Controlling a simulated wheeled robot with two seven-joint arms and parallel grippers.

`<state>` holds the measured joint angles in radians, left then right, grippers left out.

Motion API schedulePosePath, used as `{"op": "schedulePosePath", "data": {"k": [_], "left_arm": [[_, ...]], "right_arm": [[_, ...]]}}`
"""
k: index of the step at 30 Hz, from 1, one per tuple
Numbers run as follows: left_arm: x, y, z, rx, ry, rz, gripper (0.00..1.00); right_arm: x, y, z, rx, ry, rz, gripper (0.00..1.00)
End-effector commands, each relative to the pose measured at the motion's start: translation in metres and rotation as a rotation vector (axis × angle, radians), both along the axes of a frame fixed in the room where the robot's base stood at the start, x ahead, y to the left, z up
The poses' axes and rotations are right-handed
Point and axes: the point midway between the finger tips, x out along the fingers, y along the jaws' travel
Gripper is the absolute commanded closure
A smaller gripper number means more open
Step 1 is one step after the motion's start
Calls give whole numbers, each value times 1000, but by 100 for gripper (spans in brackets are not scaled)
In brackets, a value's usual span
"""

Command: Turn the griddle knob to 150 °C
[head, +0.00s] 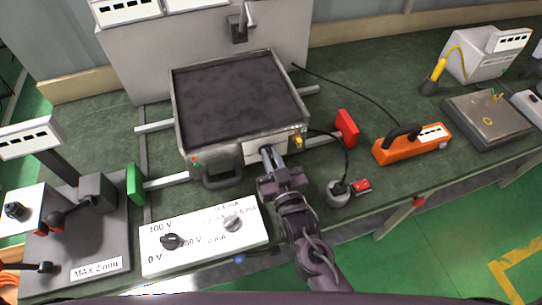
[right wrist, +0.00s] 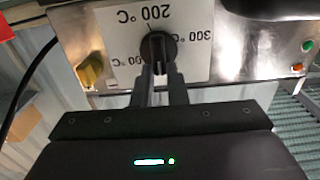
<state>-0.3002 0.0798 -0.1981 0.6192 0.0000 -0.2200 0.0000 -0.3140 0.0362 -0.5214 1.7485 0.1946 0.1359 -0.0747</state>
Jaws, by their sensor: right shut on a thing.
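The griddle (head: 240,95) is a grey metal box with a dark flat top on the green bench. On its front is a white dial plate (head: 252,153), which also shows in the right wrist view (right wrist: 112,32) with 200 °C at the top, 300 °C at the right and an inverted, partly hidden 100 °C mark at the left. The dark round griddle knob (right wrist: 158,46) is in the middle of the plate. My right gripper (head: 267,153) is shut on the knob, its fingers partly covering it; I cannot read its pointer. My left gripper is not in view.
A yellow knob (right wrist: 92,70) is beside the dial plate. A white control panel (head: 204,240) with two knobs lies in front of the griddle. An orange device (head: 412,145), a red block (head: 346,127) and a grey round container (head: 337,193) stand at the right. A black cable crosses the bench.

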Motion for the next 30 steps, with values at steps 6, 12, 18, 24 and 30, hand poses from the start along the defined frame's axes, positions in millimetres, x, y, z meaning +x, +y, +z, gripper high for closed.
{"op": "schedulePosePath", "data": {"k": [6,12,18,24,30], "left_arm": [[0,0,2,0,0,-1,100],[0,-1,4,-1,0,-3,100],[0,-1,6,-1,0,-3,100],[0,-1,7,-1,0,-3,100],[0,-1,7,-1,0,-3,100]], "right_arm": [[1,-2,0,103,36,-2,100],[1,-5,-1,245,83,-2,100],[2,-7,-2,383,127,-1,100],[3,-9,-3,487,161,-2,100],[3,-9,-4,546,179,-2,100]]}}
